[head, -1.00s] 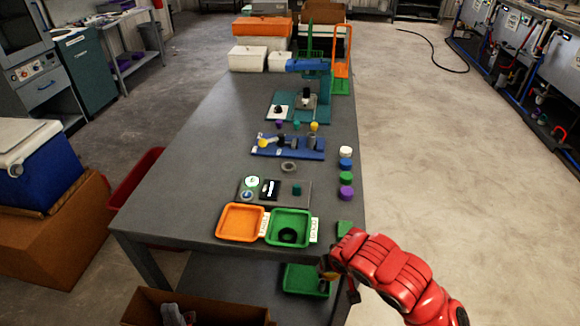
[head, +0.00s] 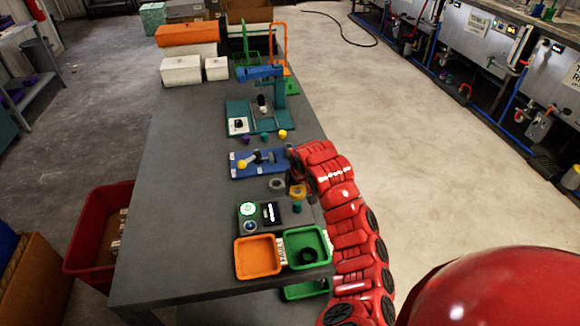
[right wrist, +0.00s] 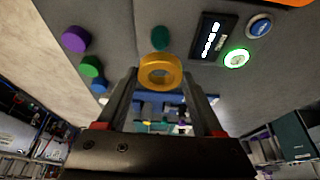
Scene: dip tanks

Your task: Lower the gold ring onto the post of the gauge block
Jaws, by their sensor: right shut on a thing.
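The gold ring (head: 298,192) is held in my right gripper (head: 297,182). In the right wrist view the ring (right wrist: 161,72) sits between the two fingertips (right wrist: 160,80), its hole showing. The gauge block (head: 285,220) is a grey plate on the table with a dark display and round buttons at its left. Its short teal post (head: 297,208) stands at the right part of the plate. In the wrist view the post (right wrist: 160,38) shows beyond the ring, apart from it and not through its hole. My left gripper is in neither current view.
An orange tray (head: 257,276) and a green tray (head: 327,262) lie in front of the block. A grey washer (head: 277,184) and a blue fixture (head: 238,171) lie behind it. Purple and green discs (right wrist: 76,39) stand beside the block in the wrist view.

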